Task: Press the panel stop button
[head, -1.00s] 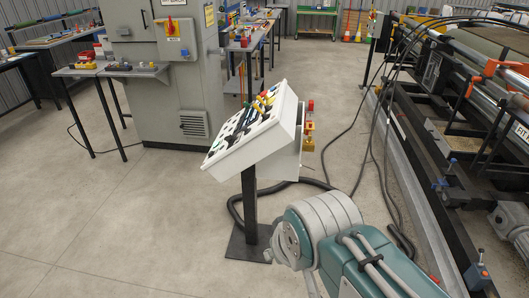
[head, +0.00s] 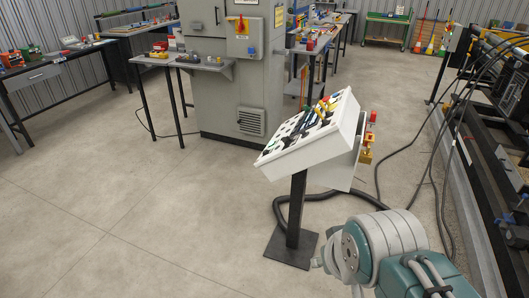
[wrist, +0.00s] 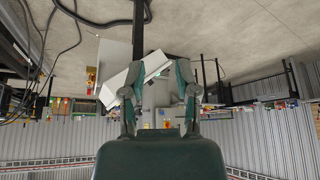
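The white sloped control panel (head: 348,130) stands on a black post, its face covered in small controls and turned to the left. A small red control (head: 325,103) shows near its top end; I cannot tell whether it is the stop button. A yellow box with red parts (head: 366,156) sits at the panel's right side. In the wrist view, which is upside down, the white panel (wrist: 118,82) shows beyond my gripper (wrist: 159,68). My gripper's two fingers are apart, with nothing held between them. The gripper is not clear in the head view.
A grey cabinet (head: 205,95) with a red-and-yellow switch stands behind the panel. Workbenches (head: 50,75) line the back left. Black hoses (head: 380,185) run over the floor to the machine at right (head: 500,130). The floor at left is clear.

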